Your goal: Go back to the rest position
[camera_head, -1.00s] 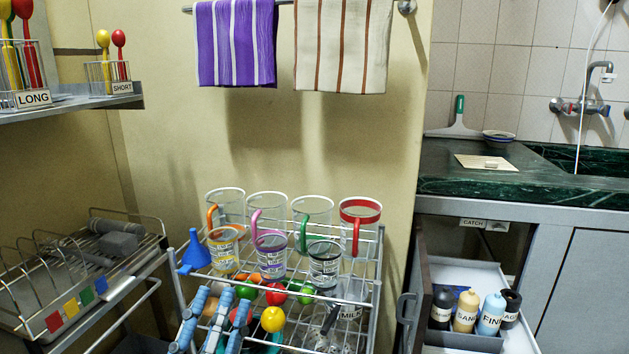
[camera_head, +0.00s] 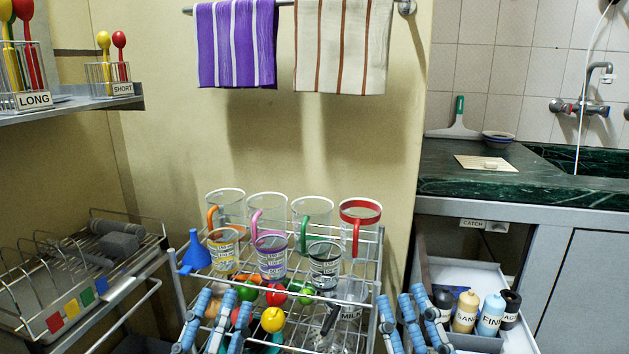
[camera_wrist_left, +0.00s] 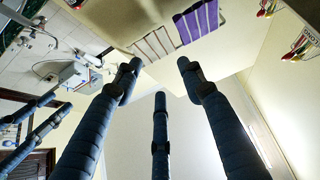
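My left gripper (camera_head: 217,307) is at the bottom of the head view, in front of the wire cart. Its blue-grey fingers are spread apart with nothing between them. They show large in the left wrist view (camera_wrist_left: 160,85), pointing up and empty. My right gripper (camera_head: 410,310) is at the bottom of the head view, between the cart and the open drawer. Its fingers are spread and empty, and they partly cover the drawer front and a dark bottle. Its fingers also show at the left of the left wrist view (camera_wrist_left: 30,135).
The wire cart (camera_head: 376,262) holds clear jugs, small cups, a blue funnel (camera_head: 195,252) and coloured balls. An open drawer (camera_head: 470,274) with several bottles stands at right below the green counter (camera_head: 520,187). A dish rack (camera_head: 70,280) is at left.

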